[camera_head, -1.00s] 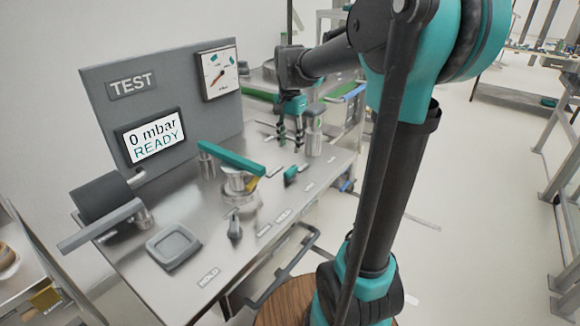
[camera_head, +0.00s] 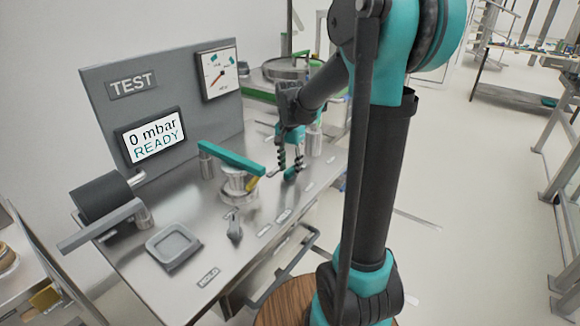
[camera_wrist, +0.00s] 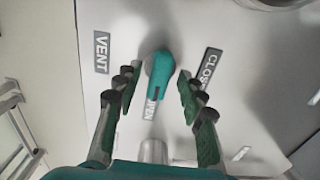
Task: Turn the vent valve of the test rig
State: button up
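The vent valve is a small teal lever handle (camera_wrist: 160,76) on the steel bench top. It points toward the OPEN label (camera_wrist: 150,108) in the wrist view, with a VENT label (camera_wrist: 101,52) to its left and a partly covered CLOSE label (camera_wrist: 208,68) to its right. My gripper (camera_wrist: 154,82) is open, its fingers on either side of the handle with gaps showing. In the head view my gripper (camera_head: 290,166) points down over the teal handle (camera_head: 290,174), which its fingertips partly hide. Whether the fingertips reach down beside the handle is hard to tell.
The rig's panel screen (camera_head: 154,136) reads 0 mbar READY, with a dial gauge (camera_head: 218,75) above it. A teal-armed clamp (camera_head: 230,158) stands left of my gripper. A metal cylinder (camera_head: 314,143) stands close on the right. A grey square tray (camera_head: 172,246) sits at the front left.

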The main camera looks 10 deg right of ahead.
grip_shut()
jog(key=n, duration=0.4)
jog(key=shift+n, duration=0.3)
jog(key=n, duration=0.4)
jog(key=shift+n, duration=0.3)
jog(key=n, duration=0.4)
jog(key=shift+n, duration=2.3)
